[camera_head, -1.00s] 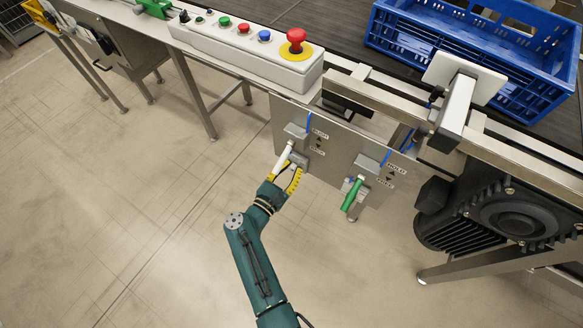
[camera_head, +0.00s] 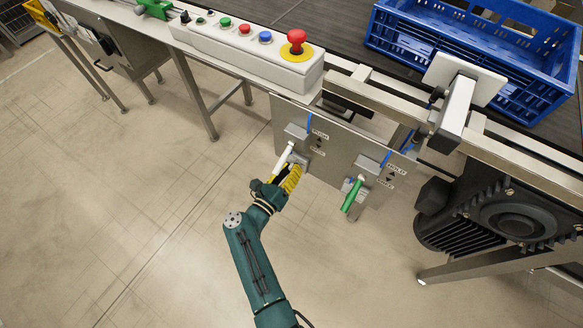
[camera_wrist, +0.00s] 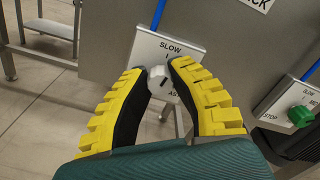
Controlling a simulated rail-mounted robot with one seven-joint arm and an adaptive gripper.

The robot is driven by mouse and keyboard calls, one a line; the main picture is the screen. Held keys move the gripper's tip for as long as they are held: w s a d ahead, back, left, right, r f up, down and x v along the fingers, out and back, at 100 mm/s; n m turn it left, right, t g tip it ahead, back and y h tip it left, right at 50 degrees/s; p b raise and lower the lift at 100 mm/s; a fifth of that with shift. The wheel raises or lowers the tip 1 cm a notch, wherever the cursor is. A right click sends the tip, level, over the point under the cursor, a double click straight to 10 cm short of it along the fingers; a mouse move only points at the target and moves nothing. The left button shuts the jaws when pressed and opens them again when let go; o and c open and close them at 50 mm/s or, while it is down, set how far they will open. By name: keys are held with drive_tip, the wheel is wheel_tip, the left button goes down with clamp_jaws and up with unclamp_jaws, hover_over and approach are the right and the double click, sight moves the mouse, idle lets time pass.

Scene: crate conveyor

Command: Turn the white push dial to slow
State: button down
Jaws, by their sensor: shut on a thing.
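The white push dial (camera_wrist: 159,80) is a small white knob on a light plate (camera_wrist: 147,46) in the wrist view. The plate reads SLOW above the knob; lettering at its lower right is partly hidden by a finger. A dark mark shows on the knob's face, but I cannot tell its exact setting. My gripper (camera_wrist: 158,84) has its yellow-and-black fingertips closed on the knob's sides.
A green lever (camera_head: 352,194) hangs at the HOLD panel to the right. A green dial (camera_wrist: 301,116) shows at the wrist view's right edge. A motor (camera_head: 500,210) stands farther right, and a blue crate (camera_head: 480,60) is on the conveyor. The floor at left is clear.

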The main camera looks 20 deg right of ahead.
drive_tip(key=shift+n, duration=1)
drive_tip(key=c, duration=0.9)
unclamp_jaws()
drive_tip(key=shift+o, duration=0.2)
drive_tip(key=v, duration=1.2)
